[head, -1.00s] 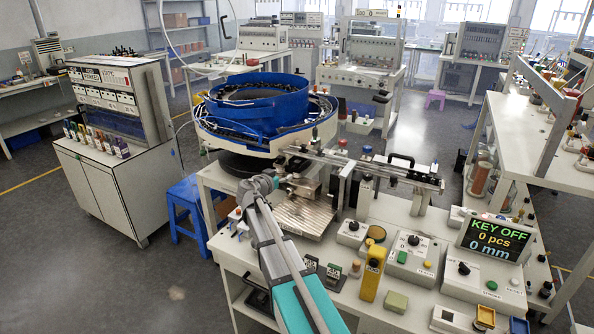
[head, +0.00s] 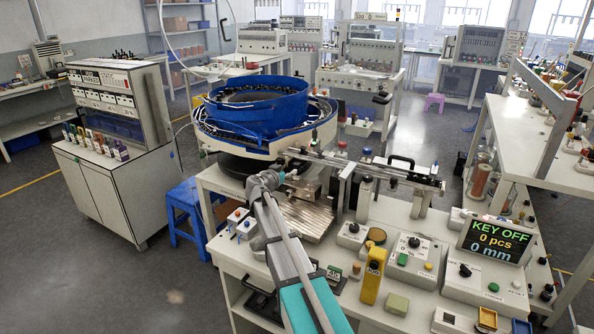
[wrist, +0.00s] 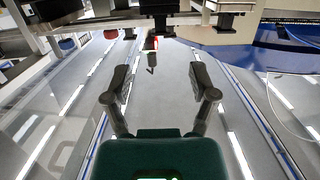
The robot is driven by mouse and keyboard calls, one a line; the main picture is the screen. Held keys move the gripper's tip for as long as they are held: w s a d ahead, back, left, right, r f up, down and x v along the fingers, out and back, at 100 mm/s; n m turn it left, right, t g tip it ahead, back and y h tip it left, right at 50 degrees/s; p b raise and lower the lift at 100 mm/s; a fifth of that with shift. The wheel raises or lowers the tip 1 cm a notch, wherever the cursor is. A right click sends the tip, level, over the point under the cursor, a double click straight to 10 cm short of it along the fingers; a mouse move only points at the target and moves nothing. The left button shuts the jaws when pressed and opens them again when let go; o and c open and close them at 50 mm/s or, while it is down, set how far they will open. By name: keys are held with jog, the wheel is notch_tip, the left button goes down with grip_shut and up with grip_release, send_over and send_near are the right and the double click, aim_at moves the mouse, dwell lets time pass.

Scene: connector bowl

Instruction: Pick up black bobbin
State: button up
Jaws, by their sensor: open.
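My gripper (head: 278,178) is at the far end of my arm in the head view, in front of the blue bowl feeder and over the back left of the machine bench. In the wrist view my gripper (wrist: 160,82) has its two dark fingers wide apart, with nothing between them. I cannot single out a black bobbin for certain in either view. It may be hidden by my arm or too small to tell.
The blue bowl feeder (head: 258,105) stands just behind my gripper. A metal rail (head: 385,172) runs to the right. The bench front holds control boxes, a yellow block (head: 372,276) and a display (head: 493,240). A blue stool (head: 186,213) stands left.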

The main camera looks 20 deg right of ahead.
aim_at(295, 165)
jog(key=shift+x, duration=1.85)
jog(key=b+x, duration=0.1)
jog(key=x, duration=0.3)
jog(key=shift+w+f, duration=0.1)
jog(key=shift+w, duration=0.05)
jog(key=shift+w+d, duration=0.3)
jog(key=shift+d, duration=0.1)
jog(key=shift+c, duration=0.2)
jog(key=c, duration=0.9)
